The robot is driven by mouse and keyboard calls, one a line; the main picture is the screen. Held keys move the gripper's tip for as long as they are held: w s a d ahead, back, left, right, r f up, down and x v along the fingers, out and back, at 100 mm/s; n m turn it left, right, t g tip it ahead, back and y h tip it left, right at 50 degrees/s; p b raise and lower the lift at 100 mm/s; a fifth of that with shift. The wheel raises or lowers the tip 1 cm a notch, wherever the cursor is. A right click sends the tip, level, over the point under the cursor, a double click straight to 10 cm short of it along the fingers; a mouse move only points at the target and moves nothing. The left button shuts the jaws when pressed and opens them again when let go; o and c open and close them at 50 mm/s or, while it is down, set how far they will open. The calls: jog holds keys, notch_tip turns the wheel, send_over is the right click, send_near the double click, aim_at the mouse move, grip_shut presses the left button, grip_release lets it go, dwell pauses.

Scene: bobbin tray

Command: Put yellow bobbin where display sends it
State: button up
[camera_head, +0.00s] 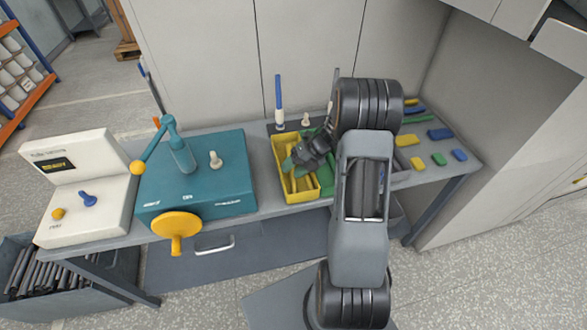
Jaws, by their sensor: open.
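A white console with a small dark display (55,164) stands at the far left of the bench; its yellow lettering is too small to read. A yellow tray (296,198) with long compartments sits mid-bench, with a green tray (327,180) against its right side, partly behind my arm. My gripper (297,158) is open above the back of the yellow tray. Dark green shapes show around its fingers, and I cannot tell whether it touches anything. I cannot pick out a yellow bobbin with certainty; the tray's contents are also yellow and partly covered by my gripper.
A teal box (197,185) with a lever and a yellow handwheel (176,227) stands left of the trays. A blue-and-white upright (279,105) stands behind them. Several coloured blocks, including a yellow one (408,141), lie at right. My arm hides the bench between.

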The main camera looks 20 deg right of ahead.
jog(key=p+v, duration=0.6)
jog(key=v, duration=1.6)
jog(key=shift+p, duration=0.3)
jog(key=shift+f, duration=0.1)
dwell(0.6)
